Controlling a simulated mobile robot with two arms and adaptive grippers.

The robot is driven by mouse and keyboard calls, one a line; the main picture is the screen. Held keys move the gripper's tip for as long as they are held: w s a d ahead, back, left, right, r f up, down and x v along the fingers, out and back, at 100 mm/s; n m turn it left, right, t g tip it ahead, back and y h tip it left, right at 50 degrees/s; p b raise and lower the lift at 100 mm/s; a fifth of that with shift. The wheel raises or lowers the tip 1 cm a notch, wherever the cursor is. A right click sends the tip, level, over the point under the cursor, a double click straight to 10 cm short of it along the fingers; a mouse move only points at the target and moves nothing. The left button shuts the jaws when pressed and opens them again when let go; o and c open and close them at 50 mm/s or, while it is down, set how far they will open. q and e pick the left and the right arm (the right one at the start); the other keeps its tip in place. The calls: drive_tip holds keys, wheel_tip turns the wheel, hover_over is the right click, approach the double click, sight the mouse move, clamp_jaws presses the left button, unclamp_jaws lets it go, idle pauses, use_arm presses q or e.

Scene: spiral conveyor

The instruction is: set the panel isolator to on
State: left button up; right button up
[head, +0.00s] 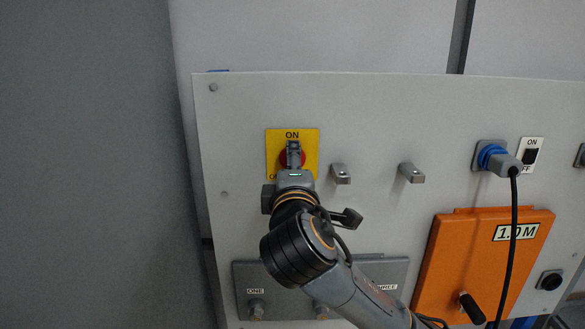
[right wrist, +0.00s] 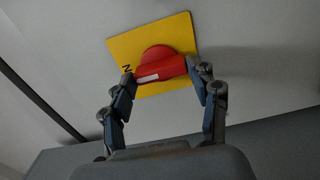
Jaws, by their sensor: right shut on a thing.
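The panel isolator is a red rotary knob (head: 283,158) on a yellow plate (head: 311,141) at the upper left of the panel. "ON" is printed at the plate's top; the lettering below is mostly covered. My right gripper (head: 292,156) is in front of the knob and hides much of it. In the right wrist view, my right gripper (right wrist: 162,72) has its fingers at both ends of the knob's red handle (right wrist: 172,67), shut on it. The white mark (right wrist: 148,76) is at the handle end nearer a printed "N". My left gripper is out of view.
Two grey hooks (head: 340,174) (head: 411,173) stick out right of the plate. Further right are a blue plug with a black cable (head: 514,220), a black switch (head: 531,156) and an orange door (head: 470,250). A grey plate (head: 390,275) with knobs sits below my arm.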

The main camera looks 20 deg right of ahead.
drive_tip(key=o, duration=1.1)
drive_tip(key=shift+o, duration=0.2)
drive_tip(key=shift+s, duration=0.1)
drive_tip(key=v, duration=1.1)
drive_tip(key=shift+s, duration=0.35)
drive_tip(key=shift+a, duration=0.15)
